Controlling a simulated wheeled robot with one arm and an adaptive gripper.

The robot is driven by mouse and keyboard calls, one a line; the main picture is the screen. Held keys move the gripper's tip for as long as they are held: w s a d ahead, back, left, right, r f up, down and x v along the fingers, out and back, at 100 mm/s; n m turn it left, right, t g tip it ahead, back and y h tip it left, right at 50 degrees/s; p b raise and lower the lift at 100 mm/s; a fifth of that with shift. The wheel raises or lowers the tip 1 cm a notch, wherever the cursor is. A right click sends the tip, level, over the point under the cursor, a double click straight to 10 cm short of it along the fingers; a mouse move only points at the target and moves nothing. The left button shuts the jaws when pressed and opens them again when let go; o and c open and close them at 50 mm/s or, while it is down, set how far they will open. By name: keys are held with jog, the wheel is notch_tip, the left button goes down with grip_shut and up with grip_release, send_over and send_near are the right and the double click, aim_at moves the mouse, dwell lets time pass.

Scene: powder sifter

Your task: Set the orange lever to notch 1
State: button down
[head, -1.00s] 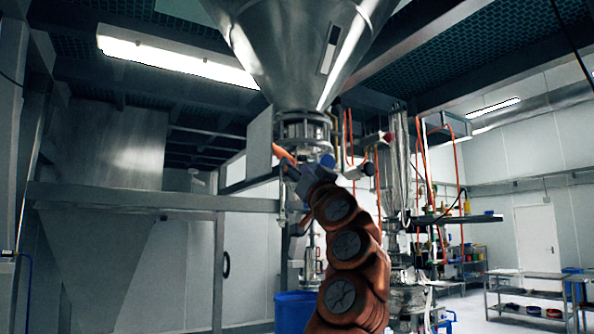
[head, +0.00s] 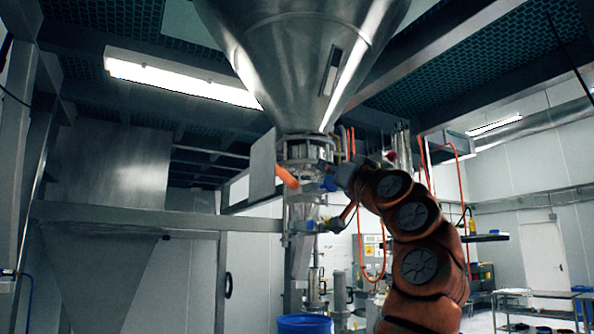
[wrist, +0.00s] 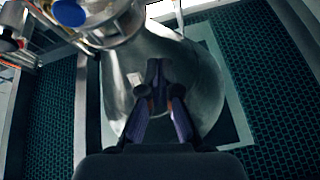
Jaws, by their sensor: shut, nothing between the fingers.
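The orange lever (head: 287,176) is at the valve below the steel hopper (head: 305,65) in the head view. It slants down to the right. I cannot read any notch marks at this size. My gripper (head: 338,178) is to the right of the lever, apart from it, close to a blue knob (head: 328,185) on the valve. I cannot make out the lever in the wrist view.
A flat grey plate (head: 262,166) hangs just left of the lever. A blue bin (head: 304,324) stands below the valve. A steel beam (head: 125,216) crosses at the left. In the wrist view a round blue cap (wrist: 70,12) shows at the top left.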

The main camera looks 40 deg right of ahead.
jog(key=s+a+r+g, duration=0.1)
jog(key=s, duration=0.2)
notch_tip(320, 180, up, 2)
jog(key=r+p, duration=0.1)
jog(key=p, duration=0.4)
send_over(298, 184)
jog(key=s, duration=0.1)
jog(key=shift+w+d+f+g, duration=0.1)
jog(key=shift+w+f+g, duration=0.1)
jog(key=shift+w+f, duration=0.4)
jog(key=shift+w+f+g, duration=0.15)
jog(key=shift+f+g, duration=0.05)
jog(key=shift+f, duration=0.65)
jog(key=shift+f, duration=0.1)
jog(key=f+b, duration=0.1)
jog(key=w+f+t+b, duration=0.1)
jog(key=f+b, duration=0.1)
jog(key=b, duration=0.1)
jog(key=shift+w+d, duration=0.15)
jog(key=shift+w, duration=0.15)
jog(key=shift+r, duration=0.3)
